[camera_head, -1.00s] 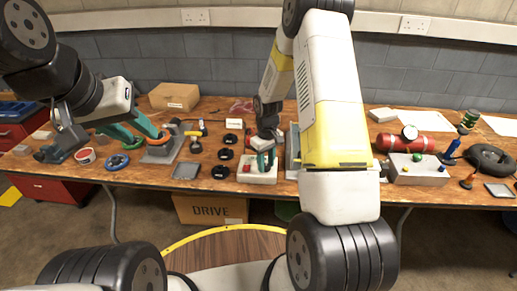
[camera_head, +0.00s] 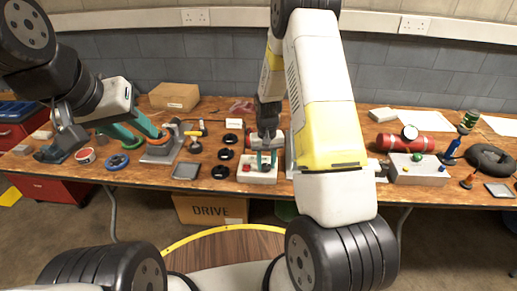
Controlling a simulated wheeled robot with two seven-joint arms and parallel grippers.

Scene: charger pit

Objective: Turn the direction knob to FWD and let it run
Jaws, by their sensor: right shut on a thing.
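A pale control box (camera_head: 258,177) with a red button (camera_head: 247,169) on its left side stands at the table's front edge. My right gripper (camera_head: 266,164) points down onto the right part of the box. Its teal fingers are shut on what appears to be the direction knob, which the fingers mostly hide. I cannot read the knob's setting or any FWD mark. My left gripper (camera_head: 148,139) is at the left over the table.
Several black rings (camera_head: 223,154) lie left of the box, with a grey tray (camera_head: 186,171) further left. A red cylinder (camera_head: 400,145) with a gauge and a grey box with coloured buttons (camera_head: 418,172) stand at the right. A cardboard box (camera_head: 175,96) stands at the back left.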

